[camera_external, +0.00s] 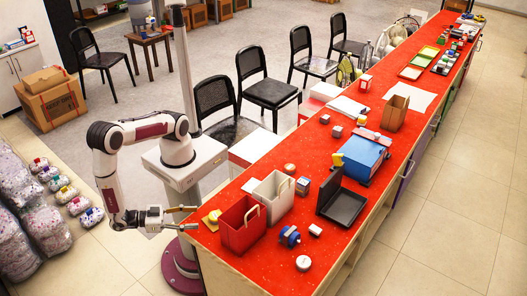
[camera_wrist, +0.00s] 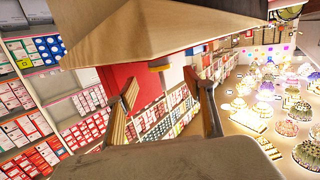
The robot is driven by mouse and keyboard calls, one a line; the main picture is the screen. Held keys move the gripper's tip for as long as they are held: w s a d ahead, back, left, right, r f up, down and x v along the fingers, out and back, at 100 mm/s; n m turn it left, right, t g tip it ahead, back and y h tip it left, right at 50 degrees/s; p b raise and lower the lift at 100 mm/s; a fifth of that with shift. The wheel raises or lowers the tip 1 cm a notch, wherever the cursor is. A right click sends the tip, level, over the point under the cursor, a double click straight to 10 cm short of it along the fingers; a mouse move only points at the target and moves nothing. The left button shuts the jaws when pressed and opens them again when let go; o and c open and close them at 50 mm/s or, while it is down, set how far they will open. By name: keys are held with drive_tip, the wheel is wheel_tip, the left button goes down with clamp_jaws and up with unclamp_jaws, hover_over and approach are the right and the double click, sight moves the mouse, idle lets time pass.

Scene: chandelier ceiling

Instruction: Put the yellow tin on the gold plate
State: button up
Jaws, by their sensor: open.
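My gripper (camera_external: 189,217) is open and empty at the near left end of the red counter, with its fingers pointing right. In the wrist view, its two fingers (camera_wrist: 164,98) stand apart with nothing between them. A small yellow object (camera_external: 212,216) lies on the counter just beyond the fingertips, left of the red box; I cannot tell whether it is the tin, the plate or both. Another yellow item (camera_external: 337,160) is beside the blue case. No clearly separate gold plate can be made out.
The red open box (camera_external: 240,229) stands close right of my gripper, with a cream box (camera_external: 274,196) behind it. A black tray (camera_external: 343,204), blue case (camera_external: 361,156) and several small items crowd the red counter (camera_external: 262,268). Black chairs (camera_external: 266,89) stand behind.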

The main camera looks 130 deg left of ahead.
drive_tip(key=shift+v, duration=2.05)
drive_tip(key=w+d+r+h, duration=0.3)
drive_tip(key=w+r+h, duration=0.15)
drive_tip(key=w, duration=0.45)
drive_tip(key=w+d+r+h, duration=0.3)
drive_tip(key=w+d+h, duration=0.15)
drive_tip(key=w, duration=0.35)
drive_tip(key=w+a+r+m+h, duration=0.1)
drive_tip(key=w+r+m+h, duration=0.15)
drive_tip(key=r, duration=0.45)
drive_tip(key=w+a+r+m+h, duration=0.1)
drive_tip(key=a+r+m+h, duration=0.1)
drive_tip(key=r+h, duration=0.35)
drive_tip(key=s+a+r+m+g, duration=0.2)
drive_tip(key=s+a+r+m, duration=0.2)
drive_tip(key=s+a+r, duration=0.45)
drive_tip(key=s+a+f+g+y, duration=0.1)
drive_tip(key=s+a+f+y, duration=0.1)
drive_tip(key=s+a, duration=0.6)
drive_tip(key=s+a+f+m+g+y, duration=0.1)
drive_tip(key=s+a+f+g+y, duration=0.1)
drive_tip(key=s+a, duration=0.6)
drive_tip(key=a, duration=0.3)
drive_tip(key=shift+s+a+y, duration=0.2)
drive_tip(key=shift+s+y, duration=0.2)
